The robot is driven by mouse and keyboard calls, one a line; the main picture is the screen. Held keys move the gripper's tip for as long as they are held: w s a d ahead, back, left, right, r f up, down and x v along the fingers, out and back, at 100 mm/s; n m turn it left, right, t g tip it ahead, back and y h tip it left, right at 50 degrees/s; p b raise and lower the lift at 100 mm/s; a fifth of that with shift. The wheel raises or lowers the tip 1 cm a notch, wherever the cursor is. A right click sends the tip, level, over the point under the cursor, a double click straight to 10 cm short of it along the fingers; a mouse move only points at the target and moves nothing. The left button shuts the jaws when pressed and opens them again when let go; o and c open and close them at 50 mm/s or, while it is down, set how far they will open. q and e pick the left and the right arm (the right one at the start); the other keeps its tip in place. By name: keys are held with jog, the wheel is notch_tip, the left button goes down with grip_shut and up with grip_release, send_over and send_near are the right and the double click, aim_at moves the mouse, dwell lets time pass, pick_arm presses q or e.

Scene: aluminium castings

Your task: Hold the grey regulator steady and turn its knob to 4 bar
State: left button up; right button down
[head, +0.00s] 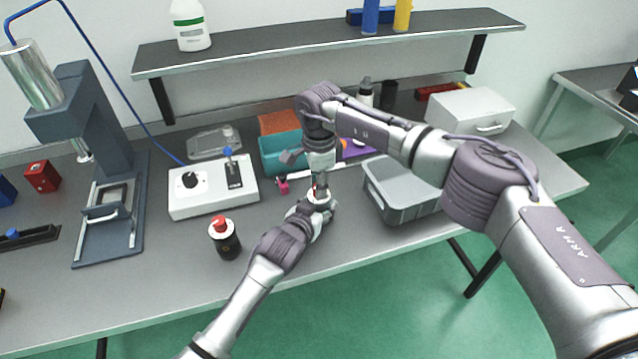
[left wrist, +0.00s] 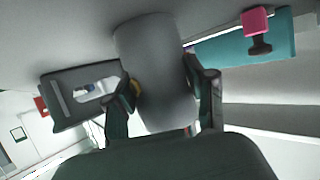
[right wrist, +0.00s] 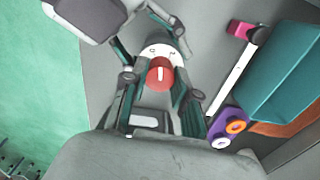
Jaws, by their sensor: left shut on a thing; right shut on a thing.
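The grey regulator (left wrist: 155,72) is a plain grey cylinder in the left wrist view. My left gripper (head: 318,200) is shut on its body, with one finger on each side. In the right wrist view the red knob (right wrist: 160,75) with a white pointer line sits above a white dial face (right wrist: 165,50); the scale marks are too small to read. My right gripper (right wrist: 158,92) comes from above, shut with its fingers on both sides of the knob. In the head view the two grippers hide most of the regulator above the table's front part.
A black cylinder with a red top (head: 224,240) stands left of the grippers. A white control box (head: 213,200) and a press (head: 100,190) are further left. A teal bin (head: 285,158) is behind, a grey tray (head: 400,205) to the right. A magenta-ended item (right wrist: 240,30) lies near the bin.

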jog(key=m, duration=0.5)
jog(key=shift+r+m, duration=0.1)
jog(key=shift+m, duration=0.2)
jog(key=m, duration=1.1)
jog(key=shift+w, duration=0.1)
jog(key=m, duration=1)
jog(key=shift+m, duration=0.4)
jog(key=m, duration=1)
jog(key=shift+m, duration=0.4)
pick_arm(q)
jog(key=shift+f, duration=0.1)
pick_arm(e)
jog(key=m, duration=0.5)
